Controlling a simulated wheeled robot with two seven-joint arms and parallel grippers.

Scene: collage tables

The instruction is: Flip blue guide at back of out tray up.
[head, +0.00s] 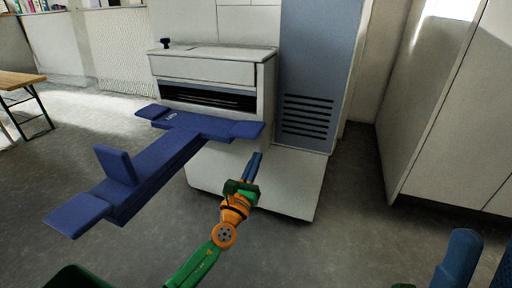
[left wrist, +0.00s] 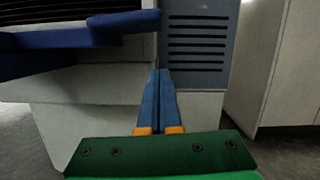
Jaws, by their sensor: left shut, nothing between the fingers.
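The blue out tray (head: 165,160) sticks out from the front of a white machine (head: 205,70) toward the lower left. At its far end, one blue flap (head: 115,165) stands upright and another (head: 78,214) lies flat. By the machine, two blue side flaps (head: 152,111) (head: 232,129) lie flat. The tray edge (left wrist: 125,26) also shows at upper left in the left wrist view. My left gripper (head: 256,158) is shut and empty, in front of the machine, below and right of the nearer side flap. Its blue fingers (left wrist: 158,76) are together in the left wrist view.
A blue-grey vented panel (head: 308,112) is at the machine's right side. Tall pale cabinets (head: 455,110) stand farther right. A wooden table (head: 18,80) is at far left. The grey floor (head: 345,225) between machine and cabinets is clear.

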